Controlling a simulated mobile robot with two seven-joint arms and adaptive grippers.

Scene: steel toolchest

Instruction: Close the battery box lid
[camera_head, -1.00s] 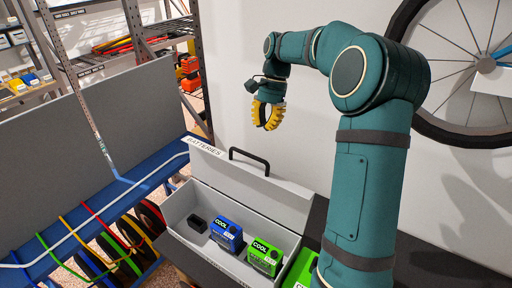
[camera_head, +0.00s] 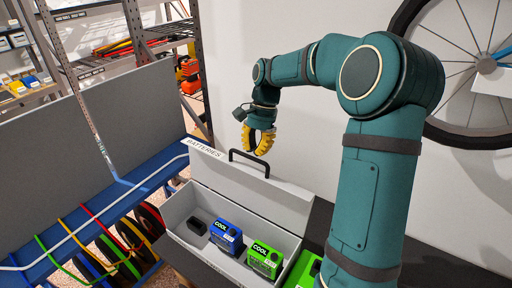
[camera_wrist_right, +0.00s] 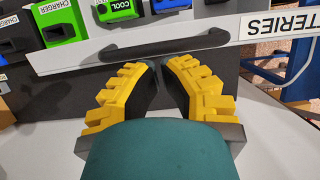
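The battery box (camera_head: 185,221) is a grey bin with its lid (camera_head: 225,178) standing open at the back, labelled BATTERIES. A black handle (camera_head: 250,158) sits on the lid's upper edge. My right gripper (camera_head: 257,153), with yellow fingers, is just above the handle, pointing down and apparently apart from it. Its fingers are parted by a narrow gap with nothing between them. In the right wrist view the handle (camera_wrist_right: 165,46) lies just beyond the fingertips (camera_wrist_right: 159,64). My left gripper is not in view.
In the box are a blue battery (camera_head: 228,236), a green battery (camera_head: 264,259) and a small black item (camera_head: 197,226). A green charger (camera_head: 302,268) stands right of the box. A white wall is behind, with a bicycle wheel (camera_head: 480,75) at upper right. Shelving stands left.

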